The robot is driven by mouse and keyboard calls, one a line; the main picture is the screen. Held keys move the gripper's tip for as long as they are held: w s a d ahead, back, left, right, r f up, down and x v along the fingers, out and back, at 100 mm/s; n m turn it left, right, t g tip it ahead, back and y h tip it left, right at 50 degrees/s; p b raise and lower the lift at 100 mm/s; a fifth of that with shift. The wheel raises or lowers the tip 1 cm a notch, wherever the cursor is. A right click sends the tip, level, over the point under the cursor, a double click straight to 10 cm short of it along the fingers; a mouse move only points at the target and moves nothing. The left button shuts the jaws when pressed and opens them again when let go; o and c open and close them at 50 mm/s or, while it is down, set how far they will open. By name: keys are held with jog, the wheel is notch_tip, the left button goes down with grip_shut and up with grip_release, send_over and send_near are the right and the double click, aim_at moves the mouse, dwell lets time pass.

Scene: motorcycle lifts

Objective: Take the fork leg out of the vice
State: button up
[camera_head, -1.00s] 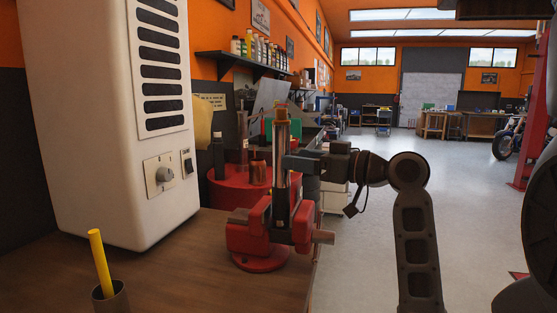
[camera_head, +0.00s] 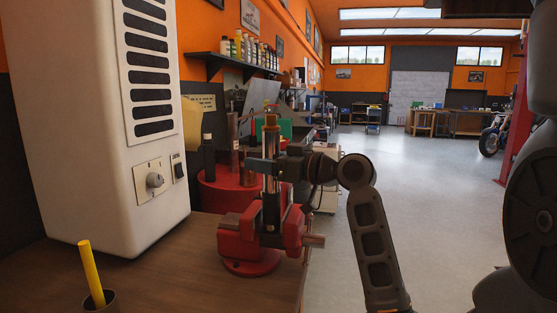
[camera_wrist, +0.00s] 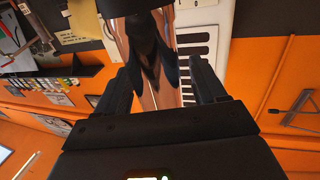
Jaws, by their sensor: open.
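The fork leg (camera_head: 271,184) stands upright in the jaws of the red vice (camera_head: 237,240) on the bench. It has a bright tube, a dark lower part and a gold-coloured cap on top. My gripper (camera_head: 268,167) reaches in level from the right at mid-height of the leg, above the vice, with its fingers open around the tube. In the wrist view, the open fingers of my gripper (camera_wrist: 165,80) lie on both sides of the shiny leg (camera_wrist: 148,92). I cannot tell whether either finger touches it. The leg's lower end is hidden in the vice.
A tall white cabinet (camera_head: 95,130) stands on the wooden bench (camera_head: 185,270) to the left. A yellow stick in a cup (camera_head: 94,275) is at the front. Bottles stand on a red drum (camera_head: 212,195) behind the vice. Open floor (camera_head: 430,200) lies to the right.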

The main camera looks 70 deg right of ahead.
jog(key=shift+w, duration=0.4)
grip_shut()
dwell(0.5)
jog(key=shift+o, duration=0.4)
grip_release()
